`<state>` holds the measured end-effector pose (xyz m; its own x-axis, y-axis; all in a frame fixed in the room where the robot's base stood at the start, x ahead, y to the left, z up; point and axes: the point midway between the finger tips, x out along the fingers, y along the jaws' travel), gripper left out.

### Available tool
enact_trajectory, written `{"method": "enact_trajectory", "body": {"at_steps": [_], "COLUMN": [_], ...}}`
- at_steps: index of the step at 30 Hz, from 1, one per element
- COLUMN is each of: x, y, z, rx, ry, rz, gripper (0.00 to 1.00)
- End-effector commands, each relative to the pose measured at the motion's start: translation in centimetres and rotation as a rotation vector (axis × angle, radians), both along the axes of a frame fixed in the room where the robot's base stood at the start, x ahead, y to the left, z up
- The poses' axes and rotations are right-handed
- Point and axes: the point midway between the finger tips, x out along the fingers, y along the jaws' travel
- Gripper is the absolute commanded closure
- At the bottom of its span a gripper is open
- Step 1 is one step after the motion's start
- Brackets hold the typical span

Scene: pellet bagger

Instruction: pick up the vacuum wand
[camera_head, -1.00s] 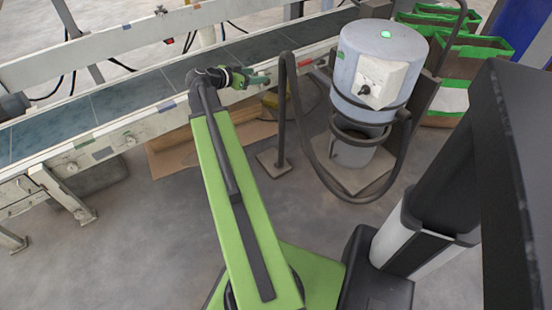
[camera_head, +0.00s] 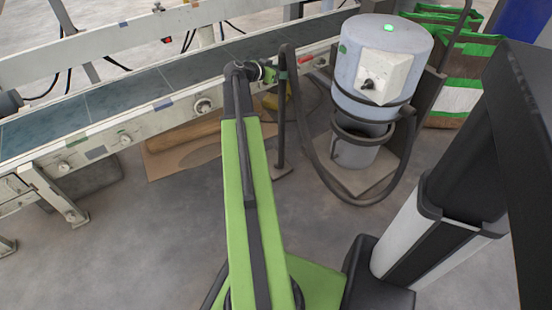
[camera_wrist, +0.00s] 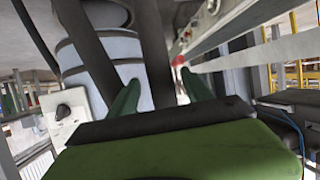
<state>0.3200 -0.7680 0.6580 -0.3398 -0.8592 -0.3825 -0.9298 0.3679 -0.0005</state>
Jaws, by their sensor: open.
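The vacuum wand (camera_head: 281,125) is a dark upright tube beside the conveyor. A dark hose loops from its top toward the grey-blue vacuum drum (camera_head: 350,95). My gripper (camera_head: 277,73) is at the upper part of the wand, and its fingers are small and partly hidden there. In the wrist view my gripper (camera_wrist: 165,85) shows two green fingers spread apart. A dark tube (camera_wrist: 153,45) runs down into the space between them, and a wider dark tube passes behind the left finger. I cannot tell which is the wand and which the hose, or whether either finger touches.
The conveyor (camera_head: 130,95) with its pale side rail runs just behind my gripper. A flat cardboard piece (camera_head: 180,160) lies on the floor beneath it. Green-trimmed bags (camera_head: 465,75) stand at the back right. The floor at the lower left is clear.

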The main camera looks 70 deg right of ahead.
Motion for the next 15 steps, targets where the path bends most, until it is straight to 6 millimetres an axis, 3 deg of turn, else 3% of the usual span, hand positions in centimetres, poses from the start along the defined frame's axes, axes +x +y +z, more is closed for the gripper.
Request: {"method": "enact_trajectory", "body": {"at_steps": [3,9,15], "x": [-0.36,-0.39,-0.36], "y": [-1.40,-1.33,-1.31], "z": [-0.72,-0.54,-0.54], "rx": [0.001,0.000,0.000], "ry": [0.000,0.001,0.001], "rz": [0.000,0.001,0.001], "gripper": [0.42,0.44,0.70]}}
